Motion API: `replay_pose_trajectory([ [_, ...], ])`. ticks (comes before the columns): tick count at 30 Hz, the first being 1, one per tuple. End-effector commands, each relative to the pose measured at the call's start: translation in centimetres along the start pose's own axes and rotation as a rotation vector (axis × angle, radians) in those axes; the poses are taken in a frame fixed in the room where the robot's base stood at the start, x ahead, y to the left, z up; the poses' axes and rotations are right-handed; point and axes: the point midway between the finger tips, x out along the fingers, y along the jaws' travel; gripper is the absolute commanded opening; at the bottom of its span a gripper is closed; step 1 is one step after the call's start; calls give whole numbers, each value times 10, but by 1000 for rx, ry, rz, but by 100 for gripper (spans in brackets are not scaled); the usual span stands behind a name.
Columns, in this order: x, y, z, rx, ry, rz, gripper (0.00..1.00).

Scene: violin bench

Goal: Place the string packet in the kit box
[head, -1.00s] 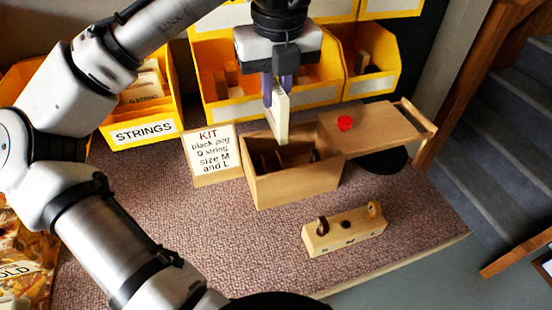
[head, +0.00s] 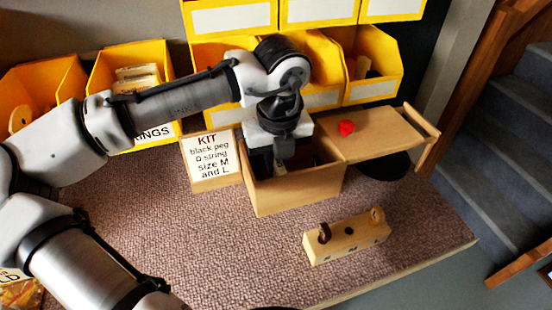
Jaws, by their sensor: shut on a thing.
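The kit box (head: 298,192) is an open wooden box in the middle of the bench, with dividers inside. My gripper (head: 281,160) is lowered into its opening, toward the left half, pointing down. It is shut on the string packet, a thin pale packet.
A wooden lid (head: 385,139) with a red knob (head: 346,128) lies right of the box. A KIT card (head: 211,158) stands at its left. A wooden block with rings (head: 345,242) sits in front. Yellow bins (head: 374,90) line the back.

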Motion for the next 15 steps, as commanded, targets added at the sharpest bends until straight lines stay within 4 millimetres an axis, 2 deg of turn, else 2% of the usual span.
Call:
replay_pose_trajectory([
  [7, 2, 0, 0, 0, 0, -1, 0],
  [8, 3, 0, 0, 0, 0, 0, 15],
  [9, 2, 0, 0, -1, -1, 0, 20],
  [12, 2, 0, 0, 0, -1, 0, 33],
  [15, 2, 0, 0, 0, -1, 0, 35],
])
